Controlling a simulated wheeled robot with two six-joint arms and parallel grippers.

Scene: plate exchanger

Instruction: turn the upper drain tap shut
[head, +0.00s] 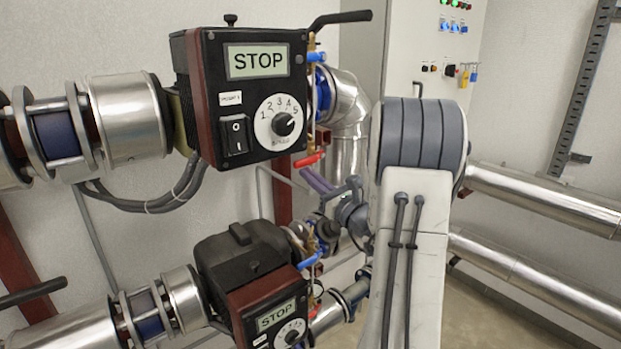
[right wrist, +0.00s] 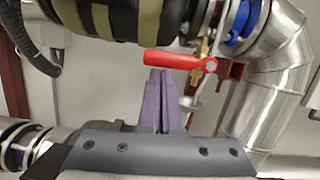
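The upper drain tap has a red lever (head: 308,160) below the right side of the upper pump's control box. In the right wrist view the red lever (right wrist: 175,60) lies nearly level, pointing left from its pivot on a brass fitting. My right gripper (head: 310,173) has purple fingers, seen partly behind my arm in the head view. In the right wrist view its fingertips (right wrist: 160,71) are together with nothing between them. My left gripper is not in view.
The upper control box (head: 255,95) shows STOP, with a black lever (head: 340,18) above it. A lower pump (head: 250,270) and blue tap (head: 310,260) stand below. A silver elbow pipe (right wrist: 268,85) is right of the tap. Silver pipes (head: 545,200) run along the right wall.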

